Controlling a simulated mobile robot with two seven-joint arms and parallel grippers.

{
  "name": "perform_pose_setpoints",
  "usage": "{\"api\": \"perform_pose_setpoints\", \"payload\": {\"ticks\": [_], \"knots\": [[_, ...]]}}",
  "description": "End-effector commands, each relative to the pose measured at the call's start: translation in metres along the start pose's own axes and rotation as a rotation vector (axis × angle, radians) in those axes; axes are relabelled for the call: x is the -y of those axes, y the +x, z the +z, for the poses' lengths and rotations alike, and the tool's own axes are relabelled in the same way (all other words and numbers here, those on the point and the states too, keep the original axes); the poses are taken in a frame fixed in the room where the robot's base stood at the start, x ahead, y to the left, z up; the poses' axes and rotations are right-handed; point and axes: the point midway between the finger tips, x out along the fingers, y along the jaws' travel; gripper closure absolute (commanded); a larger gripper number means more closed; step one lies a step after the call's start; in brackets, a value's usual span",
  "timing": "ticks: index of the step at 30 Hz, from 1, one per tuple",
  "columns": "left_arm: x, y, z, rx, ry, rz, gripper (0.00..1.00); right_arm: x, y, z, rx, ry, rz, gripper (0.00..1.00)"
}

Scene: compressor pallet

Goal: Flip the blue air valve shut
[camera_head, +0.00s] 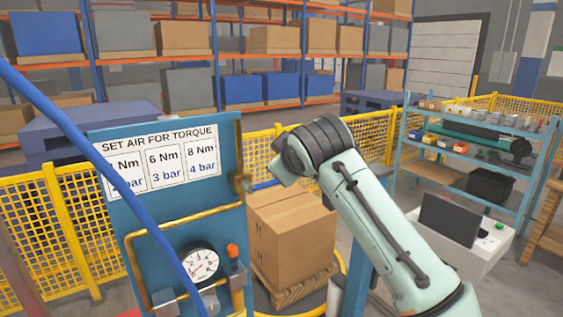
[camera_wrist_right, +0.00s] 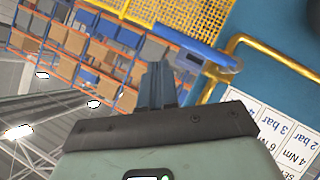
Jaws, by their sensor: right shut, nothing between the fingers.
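The blue valve handle (camera_head: 264,185) sticks out to the right from a brass valve body (camera_head: 241,183) at the right edge of the blue panel (camera_head: 150,235). In the right wrist view the blue handle (camera_wrist_right: 190,45) lies just beyond my fingertips, beside the brass pipe (camera_wrist_right: 235,43). My right gripper (camera_wrist_right: 158,68) is shut and empty, its dark fingers close to the handle; I cannot tell whether they touch it. In the head view my right arm reaches in from the lower right, and its fingers are hidden behind the wrist. My left gripper is not in view.
The panel carries a torque card (camera_head: 160,165), a pressure gauge (camera_head: 199,265) and an orange-topped fitting (camera_head: 232,250). A blue hose (camera_head: 95,160) crosses in front of it. Cardboard boxes (camera_head: 290,235) stand behind on a pallet. Yellow fencing (camera_head: 75,215) and a blue rack (camera_head: 480,145) lie farther back.

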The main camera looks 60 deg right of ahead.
Motion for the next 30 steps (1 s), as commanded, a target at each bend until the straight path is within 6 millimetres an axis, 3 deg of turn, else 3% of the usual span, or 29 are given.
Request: {"api": "perform_pose_setpoints", "payload": {"ticks": [1,2,9,15,30], "knots": [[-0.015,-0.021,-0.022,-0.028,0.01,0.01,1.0,-0.009,-0.005,-0.018,-0.012,0.01,0.002,1.0],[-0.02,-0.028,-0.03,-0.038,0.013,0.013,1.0,-0.011,-0.006,-0.022,-0.014,0.011,0.002,1.0],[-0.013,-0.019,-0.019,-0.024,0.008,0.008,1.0,-0.026,-0.059,-0.009,-0.008,0.005,0.002,1.0],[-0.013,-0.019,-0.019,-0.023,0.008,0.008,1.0,-0.035,-0.087,-0.006,-0.006,0.002,0.0,1.0],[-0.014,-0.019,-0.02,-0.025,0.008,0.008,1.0,-0.038,-0.097,-0.005,-0.006,0.001,-0.001,1.0]]}}
